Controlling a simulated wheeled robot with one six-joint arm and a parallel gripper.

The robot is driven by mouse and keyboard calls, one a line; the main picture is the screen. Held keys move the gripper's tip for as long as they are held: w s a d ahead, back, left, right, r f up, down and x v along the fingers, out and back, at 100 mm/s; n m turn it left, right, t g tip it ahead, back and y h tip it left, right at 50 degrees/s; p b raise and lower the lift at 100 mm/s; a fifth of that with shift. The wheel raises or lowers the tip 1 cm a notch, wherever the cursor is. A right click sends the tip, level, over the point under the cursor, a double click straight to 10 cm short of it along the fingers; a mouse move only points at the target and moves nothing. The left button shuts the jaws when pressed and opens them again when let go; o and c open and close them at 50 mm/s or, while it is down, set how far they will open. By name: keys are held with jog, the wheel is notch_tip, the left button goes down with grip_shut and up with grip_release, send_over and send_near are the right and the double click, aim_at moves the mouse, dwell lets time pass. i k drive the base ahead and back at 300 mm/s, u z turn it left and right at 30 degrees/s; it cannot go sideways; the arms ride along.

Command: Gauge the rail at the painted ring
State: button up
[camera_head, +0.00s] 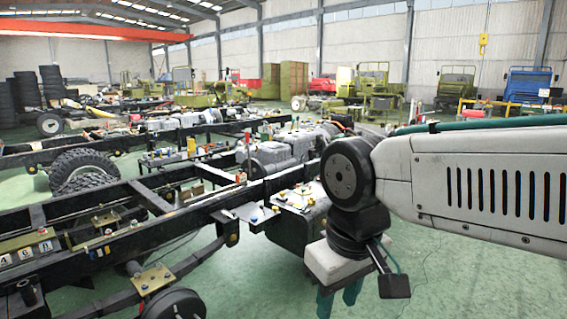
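The near black chassis rail (165,228) runs from the lower left up towards the middle, ending out of sight behind my arm. I cannot make out a painted ring on it; the rail's marks are too small to tell. No gauge is clearly recognisable. My gripper (339,297) hangs at the lower middle, to the right of the rail and apart from it in the picture. Its teal fingers point down and are cut off by the bottom edge. Whether they hold anything is hidden.
A dark box with a bolt-topped plate (300,198) sits beside the rail, close behind my wrist. A tyre (84,172), grey engine (283,148) and red-handled item (247,139) stand beyond. Green floor (455,285) is clear at lower right. Trucks line the back.

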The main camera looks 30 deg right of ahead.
aim_at(242, 177)
jog(key=z, duration=0.7)
jog(key=i, duration=3.1)
jog(key=u, duration=0.75)
jog(key=i, duration=0.4)
jog(key=u, duration=0.15)
